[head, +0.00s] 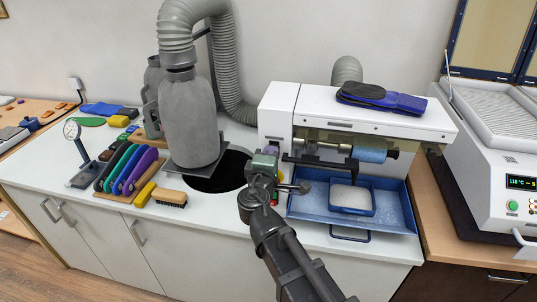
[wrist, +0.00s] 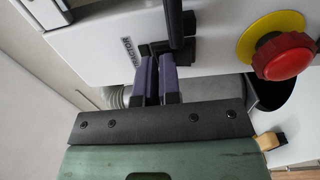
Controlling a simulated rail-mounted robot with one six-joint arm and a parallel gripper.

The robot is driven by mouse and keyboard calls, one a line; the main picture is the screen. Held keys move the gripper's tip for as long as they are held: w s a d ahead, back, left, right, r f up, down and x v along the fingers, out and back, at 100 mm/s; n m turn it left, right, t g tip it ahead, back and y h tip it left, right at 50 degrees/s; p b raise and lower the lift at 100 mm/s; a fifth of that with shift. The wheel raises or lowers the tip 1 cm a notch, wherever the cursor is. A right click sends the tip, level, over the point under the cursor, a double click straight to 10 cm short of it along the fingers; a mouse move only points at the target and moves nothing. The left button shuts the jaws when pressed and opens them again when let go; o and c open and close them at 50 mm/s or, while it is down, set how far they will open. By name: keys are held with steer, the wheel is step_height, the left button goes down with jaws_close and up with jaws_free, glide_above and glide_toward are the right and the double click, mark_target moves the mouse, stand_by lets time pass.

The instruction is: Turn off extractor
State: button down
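The extractor, a grey dust bag (head: 187,118) with a ribbed hose (head: 230,80), stands on the counter left of the white grinding machine (head: 285,100). In the head view my gripper (head: 271,150) is at the machine's lower left front. In the wrist view my gripper (wrist: 156,80) has two purple-padded fingers close together, with a narrow dark gap between them. Their tips are at a black fitting (wrist: 160,47) on the white panel, beside a black upright bar (wrist: 174,22). Whether the fingers touch or grip the fitting is hidden.
A red button on a yellow ring (wrist: 283,56) is right of my fingers. A blue tray (head: 400,212) with a smaller bin (head: 352,197) lies under the blue roller (head: 369,154). A wooden brush (head: 169,197) and a rack of coloured insoles (head: 130,170) are at left.

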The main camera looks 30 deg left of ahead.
steer(key=r+p+v, duration=0.1)
steer(key=r+v, duration=0.1)
steer(key=v, duration=1.2)
steer(key=w+d+f+m+g+h, duration=0.35)
steer(key=d+f+m+g, duration=0.4)
steer(key=d, duration=0.35)
steer(key=w+d+f+m+g+h, duration=0.2)
steer(key=d+f+m+g+h, duration=0.35)
steer(key=d+f, duration=0.4)
steer(key=w+d+m+g+y, duration=0.1)
steer(key=d+m, duration=0.3)
steer(key=d, duration=0.7)
steer(key=w+d+m+g+y, duration=0.2)
steer(key=d+m+g, duration=0.1)
steer(key=d, duration=0.9)
steer(key=shift+w+f+m, duration=0.35)
steer(key=shift+f+m, duration=0.05)
steer(key=shift+m, duration=0.4)
steer(key=shift+a, duration=0.1)
